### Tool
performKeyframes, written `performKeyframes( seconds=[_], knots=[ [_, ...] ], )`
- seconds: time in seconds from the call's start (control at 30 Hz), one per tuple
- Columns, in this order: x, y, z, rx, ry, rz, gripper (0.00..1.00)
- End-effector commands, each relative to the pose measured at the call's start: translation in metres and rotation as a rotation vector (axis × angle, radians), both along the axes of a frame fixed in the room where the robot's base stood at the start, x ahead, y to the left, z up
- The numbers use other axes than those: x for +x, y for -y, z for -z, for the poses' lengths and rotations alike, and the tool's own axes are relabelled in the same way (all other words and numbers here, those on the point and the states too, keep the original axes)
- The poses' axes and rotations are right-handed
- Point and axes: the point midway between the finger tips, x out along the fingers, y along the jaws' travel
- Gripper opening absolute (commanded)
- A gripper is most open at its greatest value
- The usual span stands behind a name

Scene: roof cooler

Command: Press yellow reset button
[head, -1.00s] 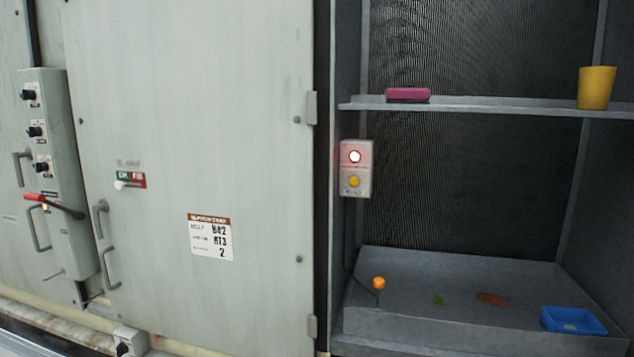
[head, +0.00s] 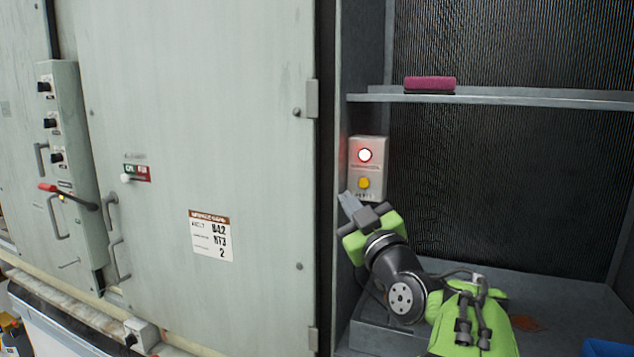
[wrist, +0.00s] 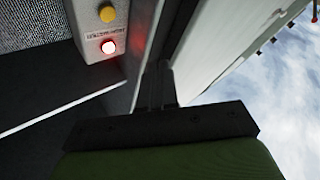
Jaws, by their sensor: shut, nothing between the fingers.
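The yellow reset button (head: 363,183) sits on a small light-grey box (head: 381,154) on the left inner wall of the open bay. A lit red-white lamp (head: 365,155) is above it on the same box. My gripper (head: 347,200) is shut and empty, just below and left of the button in the head view, apart from it as far as I can tell. In the wrist view the yellow button (wrist: 107,13) and the glowing lamp (wrist: 109,47) are at the upper left. The shut fingers (wrist: 157,85) show at the centre, to the right of the box.
A grey shelf (head: 520,100) with a magenta block (head: 430,85) crosses the bay above. A large pale cabinet door (head: 240,120) stands to the left. A blue tray (head: 608,348) is at the lower right. The bay's middle is open in front of the dark mesh.

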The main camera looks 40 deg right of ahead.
Motion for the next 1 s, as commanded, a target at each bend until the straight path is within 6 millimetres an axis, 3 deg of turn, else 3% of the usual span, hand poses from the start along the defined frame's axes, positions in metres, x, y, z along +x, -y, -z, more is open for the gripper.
performKeyframes(
  seconds=[0.37, 1.0],
  knots=[
    [0.001, 0.004, -0.002, 0.0, 0.005, 0.002, 0.0],
    [0.038, 0.075, -0.001, -0.001, 0.004, 0.001, 0.0]
  ],
)
